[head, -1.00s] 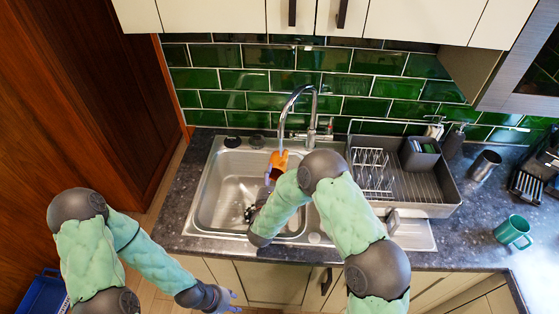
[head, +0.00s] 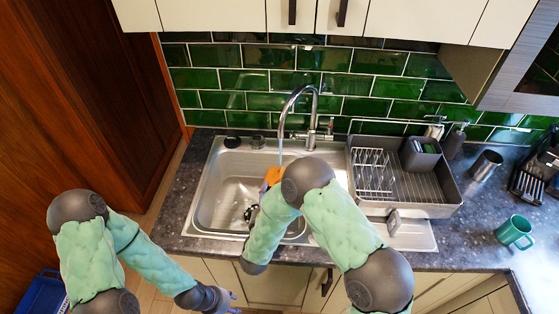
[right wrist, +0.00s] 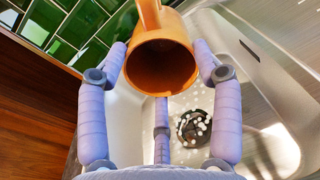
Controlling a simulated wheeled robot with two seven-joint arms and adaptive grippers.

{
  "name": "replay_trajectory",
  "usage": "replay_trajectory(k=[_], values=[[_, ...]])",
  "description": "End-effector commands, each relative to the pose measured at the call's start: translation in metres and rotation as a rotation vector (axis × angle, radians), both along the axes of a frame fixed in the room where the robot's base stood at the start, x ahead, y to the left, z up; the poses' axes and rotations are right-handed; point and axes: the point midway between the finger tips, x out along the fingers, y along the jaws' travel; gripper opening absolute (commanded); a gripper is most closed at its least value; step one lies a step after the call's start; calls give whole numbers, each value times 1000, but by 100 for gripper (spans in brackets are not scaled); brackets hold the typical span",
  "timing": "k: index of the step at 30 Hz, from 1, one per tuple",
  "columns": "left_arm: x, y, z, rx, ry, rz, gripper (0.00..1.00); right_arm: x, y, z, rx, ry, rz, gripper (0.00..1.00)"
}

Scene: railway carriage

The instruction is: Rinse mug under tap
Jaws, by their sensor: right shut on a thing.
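The orange mug (head: 272,176) is over the sink basin (head: 205,205), partly hidden behind my right arm. In the right wrist view the mug (right wrist: 160,68) has its open mouth facing the camera, with darker brown inside. My right gripper (right wrist: 161,48) is shut on it, fingers on both sides. The chrome tap (head: 299,92) arches over the sink, and a thin stream of water (head: 281,135) falls from its spout towards the mug. Where it lands is hidden. My left gripper (head: 224,303) is low at the bottom edge, away from the sink; its fingers are too small to judge.
The drain (right wrist: 194,128) shows below the mug. A dish rack (head: 428,185) stands right of the sink. A teal mug (head: 514,232) and a metal cup (head: 485,164) stand on the counter further right. Green tiles (head: 245,80) back the sink closely.

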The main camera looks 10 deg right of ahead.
Motion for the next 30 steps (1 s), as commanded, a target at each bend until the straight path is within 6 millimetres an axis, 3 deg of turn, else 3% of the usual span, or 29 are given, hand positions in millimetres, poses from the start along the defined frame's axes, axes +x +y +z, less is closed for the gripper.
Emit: replay_trajectory(k=[11, 30], values=[[0, 0, 1, 0, 0, 0, 40, -1, 1, 3, 0, -2, 1, 7], [0, 0, 21, 0, 0, 0, 40, -43, 18, 30, -1, -2, 2, 7]])
